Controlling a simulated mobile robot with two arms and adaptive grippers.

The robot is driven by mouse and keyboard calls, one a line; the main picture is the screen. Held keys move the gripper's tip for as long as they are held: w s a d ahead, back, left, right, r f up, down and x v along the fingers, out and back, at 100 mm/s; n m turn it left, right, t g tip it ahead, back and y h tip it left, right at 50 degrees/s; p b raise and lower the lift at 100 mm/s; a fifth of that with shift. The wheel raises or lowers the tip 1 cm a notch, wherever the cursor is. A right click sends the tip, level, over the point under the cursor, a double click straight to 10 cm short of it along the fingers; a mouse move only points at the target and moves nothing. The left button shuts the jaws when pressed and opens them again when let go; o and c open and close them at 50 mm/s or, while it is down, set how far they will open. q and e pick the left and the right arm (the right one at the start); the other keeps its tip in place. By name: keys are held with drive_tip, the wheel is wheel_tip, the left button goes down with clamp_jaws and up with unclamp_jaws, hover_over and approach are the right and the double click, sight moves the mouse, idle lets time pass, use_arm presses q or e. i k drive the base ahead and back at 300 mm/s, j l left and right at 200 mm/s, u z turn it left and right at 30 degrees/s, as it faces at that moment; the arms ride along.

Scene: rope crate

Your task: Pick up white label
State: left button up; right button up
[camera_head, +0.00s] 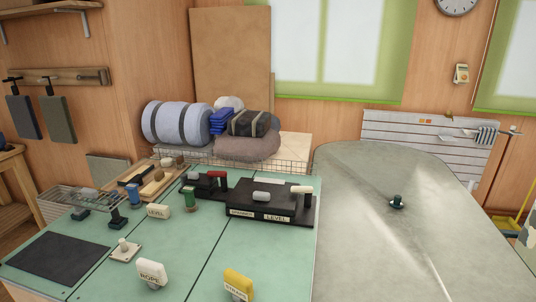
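A white label block (152,272) with dark lettering that looks like "ROPE" stands upright near the front of the green table. A smaller cream-white label block (157,211) that seems to read "LEVEL" stands farther back, to the left of a green spool-like item. I cannot tell which of the two the task means. Nothing touches either one. Neither of my grippers shows in the head view.
A yellow label block (238,284) stands right of the front white one. A small pale plate with a knob (124,250) lies behind it. A black stepped fixture (271,212) and wire basket (84,201) sit farther back. The grey table (400,255) is mostly bare.

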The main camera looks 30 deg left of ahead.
sight(154, 272)
drive_tip(key=u, duration=1.7)
